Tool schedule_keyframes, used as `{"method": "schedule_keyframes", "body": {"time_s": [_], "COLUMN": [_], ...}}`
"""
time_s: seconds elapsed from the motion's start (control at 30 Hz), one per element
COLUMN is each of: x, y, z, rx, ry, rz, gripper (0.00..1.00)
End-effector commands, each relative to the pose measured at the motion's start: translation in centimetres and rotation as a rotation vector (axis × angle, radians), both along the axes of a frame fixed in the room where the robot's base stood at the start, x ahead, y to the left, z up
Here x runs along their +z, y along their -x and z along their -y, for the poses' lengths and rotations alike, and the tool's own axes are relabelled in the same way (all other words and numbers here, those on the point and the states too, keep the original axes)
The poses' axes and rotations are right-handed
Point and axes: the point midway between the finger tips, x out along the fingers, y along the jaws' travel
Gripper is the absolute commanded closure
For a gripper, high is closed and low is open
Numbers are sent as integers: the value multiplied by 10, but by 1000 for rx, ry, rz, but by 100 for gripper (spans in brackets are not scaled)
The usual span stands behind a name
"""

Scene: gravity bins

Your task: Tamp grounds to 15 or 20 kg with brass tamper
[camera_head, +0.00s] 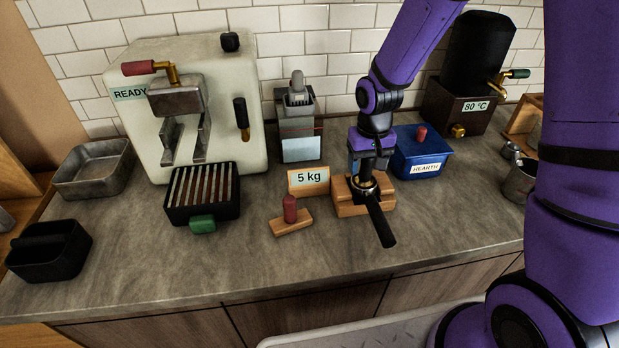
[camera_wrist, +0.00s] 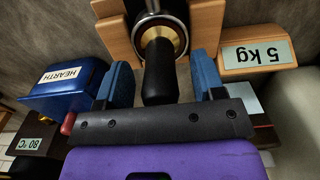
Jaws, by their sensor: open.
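The brass tamper shows in the wrist view with its black handle (camera_wrist: 158,75) and brass base (camera_wrist: 165,38). The base sits in the round basket of the portafilter (camera_head: 380,222), which rests in a wooden stand (camera_head: 347,207). A little brass shows under my gripper in the head view. My gripper (camera_head: 369,162) is open, with its blue fingers (camera_wrist: 162,66) on either side of the tamper handle and a gap at each side. The grounds are hidden under the tamper. A wooden display (camera_head: 308,180) beside the stand reads 5 kg; it also shows upside down in the wrist view (camera_wrist: 256,54).
A red-handled piece on a wooden block (camera_head: 291,222) stands left of the stand. A grinder (camera_head: 298,125) and a blue HEARTH box (camera_head: 422,150) stand behind. The espresso machine (camera_head: 125,125) is at left, with a slatted drip tray (camera_head: 203,192). The front counter is mostly clear.

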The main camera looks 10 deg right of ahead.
Motion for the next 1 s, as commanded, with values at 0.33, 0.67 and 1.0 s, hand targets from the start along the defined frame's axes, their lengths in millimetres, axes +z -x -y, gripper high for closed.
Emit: {"method": "schedule_keyframes", "body": {"time_s": [0.33,0.67,1.0], "x": [55,107,120], "y": [-1,-1,1], "z": [0,0,1], "rx": [-1,-1,0], "ry": [-1,0,0], "rz": [7,4,5], "gripper": [38,38,38]}}
